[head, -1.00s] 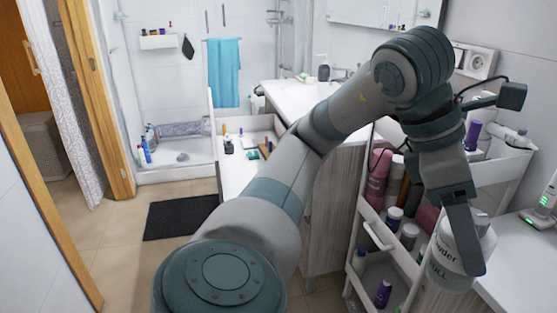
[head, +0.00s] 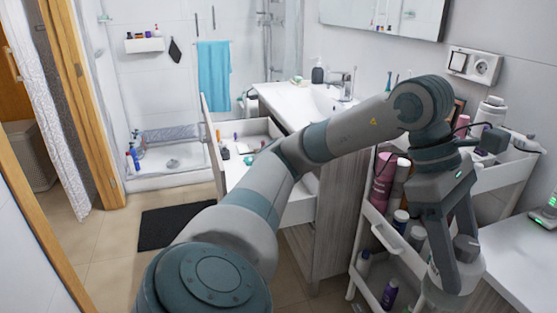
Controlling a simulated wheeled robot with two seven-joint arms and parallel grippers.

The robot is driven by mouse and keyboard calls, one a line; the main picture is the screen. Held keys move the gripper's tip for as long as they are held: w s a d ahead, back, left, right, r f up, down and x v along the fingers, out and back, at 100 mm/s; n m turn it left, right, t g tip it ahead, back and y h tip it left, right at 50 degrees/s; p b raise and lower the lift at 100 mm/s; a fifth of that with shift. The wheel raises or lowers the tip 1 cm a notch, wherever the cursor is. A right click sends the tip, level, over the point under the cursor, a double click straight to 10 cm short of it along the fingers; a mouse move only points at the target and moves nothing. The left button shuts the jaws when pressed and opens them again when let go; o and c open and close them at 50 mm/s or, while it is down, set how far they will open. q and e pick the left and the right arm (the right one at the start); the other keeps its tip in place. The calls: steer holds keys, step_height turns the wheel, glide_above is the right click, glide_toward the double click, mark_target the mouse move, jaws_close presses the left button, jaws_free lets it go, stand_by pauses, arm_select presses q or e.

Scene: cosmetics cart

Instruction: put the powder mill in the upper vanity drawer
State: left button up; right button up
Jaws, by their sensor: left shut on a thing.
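The powder mill, a white container (head: 447,287) with a grey top (head: 466,248), is held in my left gripper (head: 453,262) at the lower right, beside the cart. The gripper points down, with its fingers on either side of the mill and partly covering it. The upper vanity drawer (head: 211,145) is pulled open under the basin, left of the cart. Several small items lie inside it, and my left arm crosses in front of its near right part. My right gripper is not in view.
The white cart (head: 384,237) holds several bottles on its shelves, including a pink one (head: 383,183), close to my gripper. A white counter (head: 520,262) is at right. The basin top (head: 300,103) stands behind the drawer. A dark mat (head: 178,222) lies on open floor.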

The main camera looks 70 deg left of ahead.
arm_select(q)
steer(key=s+d+f+m+g+y+p, duration=0.1)
steer(key=f+m+g+y+p, duration=0.1)
steer(key=f+m, duration=0.8)
steer(key=s+d+f+m+g+y+p, duration=0.1)
steer(key=f+m+g, duration=0.4)
steer(key=f+m, duration=0.6)
step_height(320, 180, down, 7)
steer(key=d+y+p, duration=0.1)
steer(key=y+p, duration=0.1)
steer(key=shift+g+y, duration=0.4)
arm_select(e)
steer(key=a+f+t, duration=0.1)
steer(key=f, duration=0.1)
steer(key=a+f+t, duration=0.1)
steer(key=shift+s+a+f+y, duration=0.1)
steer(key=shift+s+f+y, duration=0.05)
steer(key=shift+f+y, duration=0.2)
arm_select(q)
steer(key=shift+r, duration=0.15)
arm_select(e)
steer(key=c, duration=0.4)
arm_select(q)
steer(key=shift+a, duration=0.15)
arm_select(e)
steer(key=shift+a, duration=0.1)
